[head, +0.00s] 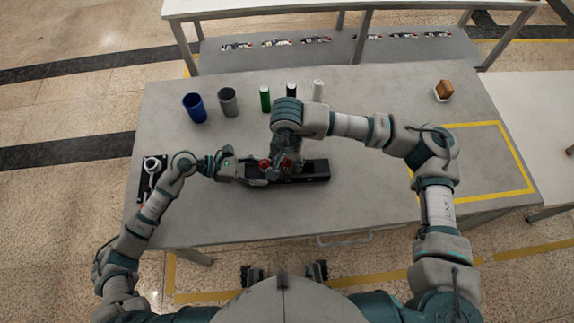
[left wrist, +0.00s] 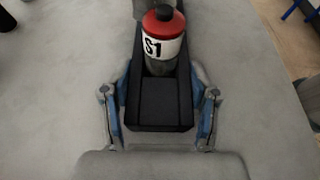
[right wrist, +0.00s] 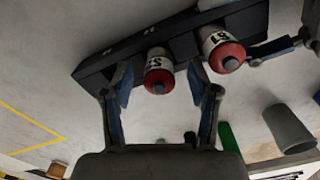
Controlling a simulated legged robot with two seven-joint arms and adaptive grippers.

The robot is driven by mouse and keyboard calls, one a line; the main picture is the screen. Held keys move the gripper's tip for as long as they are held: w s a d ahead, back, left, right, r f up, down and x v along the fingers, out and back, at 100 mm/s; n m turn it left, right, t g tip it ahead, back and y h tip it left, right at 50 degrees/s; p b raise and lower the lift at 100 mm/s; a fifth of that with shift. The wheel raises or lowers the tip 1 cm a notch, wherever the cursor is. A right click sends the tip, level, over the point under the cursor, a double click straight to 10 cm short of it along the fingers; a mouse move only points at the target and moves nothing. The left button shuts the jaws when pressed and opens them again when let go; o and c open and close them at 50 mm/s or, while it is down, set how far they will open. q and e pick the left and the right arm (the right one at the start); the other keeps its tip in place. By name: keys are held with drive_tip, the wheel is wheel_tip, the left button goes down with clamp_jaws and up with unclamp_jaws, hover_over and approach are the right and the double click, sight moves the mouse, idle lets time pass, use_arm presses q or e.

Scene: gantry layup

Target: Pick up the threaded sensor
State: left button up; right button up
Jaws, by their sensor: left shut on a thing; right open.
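A long black holder block (head: 315,171) lies on the grey table. Two red-capped threaded sensors stand in it; the one labelled S1 (left wrist: 163,42) is nearer my left gripper. The other, seemingly labelled S2 (right wrist: 158,75), is to its right in the head view. My left gripper (left wrist: 160,98) is shut on the block's left end, one finger along each side. My right gripper (right wrist: 161,82) is open above the block, with its fingers on either side of the S2 sensor; I cannot tell whether they touch it. The sensors' lower ends are hidden in the block.
A blue cup (head: 194,107), a grey cup (head: 228,102) and green (head: 265,98), black (head: 291,90) and white (head: 318,90) cylinders stand behind the block. A black tray (head: 144,190) is at the left. A brown block (head: 444,88) is at the back right. The yellow-outlined area (head: 528,190) is clear.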

use_arm(q)
drive_tip(key=shift+f, duration=0.1)
use_arm(e)
wheel_tip(320, 180, down, 2)
drive_tip(key=shift+f, duration=0.1)
clamp_jaws()
wheel_tip(320, 180, up, 10)
drive_tip(key=shift+r, duration=0.1)
idle(0.4)
use_arm(q)
drive_tip(key=o, duration=1.2)
drive_tip(key=shift+o, duration=0.2)
drive_tip(key=shift+a, duration=0.1)
